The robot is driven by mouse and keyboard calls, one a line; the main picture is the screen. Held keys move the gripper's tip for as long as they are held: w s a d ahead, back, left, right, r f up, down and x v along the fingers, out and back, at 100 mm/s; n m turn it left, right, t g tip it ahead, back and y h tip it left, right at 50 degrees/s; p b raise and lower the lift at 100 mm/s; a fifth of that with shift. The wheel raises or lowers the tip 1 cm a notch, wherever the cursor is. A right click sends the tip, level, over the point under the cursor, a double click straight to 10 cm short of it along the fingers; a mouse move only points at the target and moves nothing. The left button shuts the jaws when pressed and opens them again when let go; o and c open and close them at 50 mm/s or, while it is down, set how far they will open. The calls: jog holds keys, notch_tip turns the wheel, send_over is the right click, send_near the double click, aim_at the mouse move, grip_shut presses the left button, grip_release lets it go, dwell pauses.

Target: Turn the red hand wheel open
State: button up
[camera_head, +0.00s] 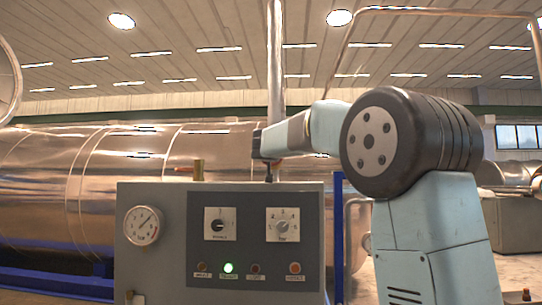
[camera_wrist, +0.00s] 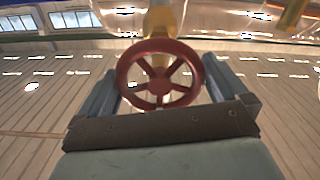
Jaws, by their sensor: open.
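The red hand wheel (camera_wrist: 158,87) is in the middle of the wrist view, its round rim, spokes and hub facing the camera. A yellowish stem or pipe (camera_wrist: 162,20) runs behind it. My gripper (camera_wrist: 161,66) is open, with one finger on each side of the wheel in the picture. The wheel looks unheld; I cannot tell whether either finger touches the rim. In the head view my arm reaches left behind the control box, and I cannot make out the wheel or the fingers clearly there.
A grey control box (camera_head: 160,265) with a gauge (camera_head: 143,225), two dials and a lit green lamp (camera_head: 228,267) stands in front. A large metal chamber (camera_head: 60,190) lies behind it. A vertical pipe (camera_head: 275,60) rises behind the box, and a blue post (camera_head: 338,240) stands beside it.

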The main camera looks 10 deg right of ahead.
jog(key=c, duration=0.6)
jog(key=shift+n, duration=0.3)
jog(key=n, duration=1)
jog(key=shift+a+f+n, duration=0.1)
jog(key=shift+n, duration=0.3)
jog(key=n, duration=0.6)
jog(key=shift+f, duration=0.1)
jog(key=n, duration=0.6)
jog(key=shift+w+f+n, duration=0.1)
jog(key=shift+n, duration=0.2)
jog(key=o, duration=0.6)
